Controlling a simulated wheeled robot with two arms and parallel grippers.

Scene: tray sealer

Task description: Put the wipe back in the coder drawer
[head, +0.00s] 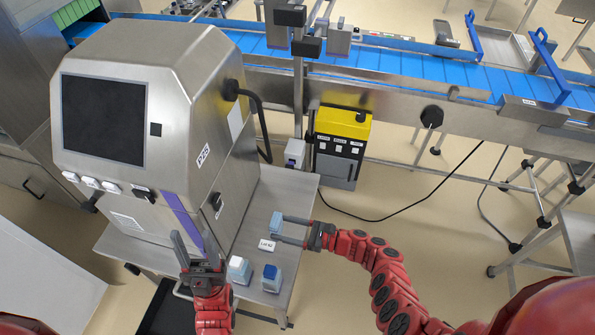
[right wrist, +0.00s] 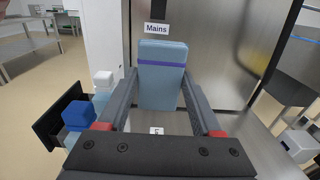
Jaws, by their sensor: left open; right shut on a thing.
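The wipe (head: 275,222) shows as a small light-blue block at the tips of my right gripper (head: 281,229). In the right wrist view the wipe (right wrist: 162,80) is a flat, pale-blue piece with a purple band, upright between the two fingers. My right gripper is shut on it, over the steel bench top beside the coder (head: 140,120). My left gripper (head: 194,240) is open and empty in front of the coder's lower right. A black drawer (head: 163,310) stands out low in front, partly hidden by my left arm. It also shows in the right wrist view (right wrist: 48,127).
Two bottles, one white-capped (head: 238,270) and one blue-capped (head: 271,279), stand on the bench near its front edge. A small label card (head: 267,245) lies close to the wipe. A yellow-topped box (head: 342,125) and the blue conveyor (head: 400,62) are behind.

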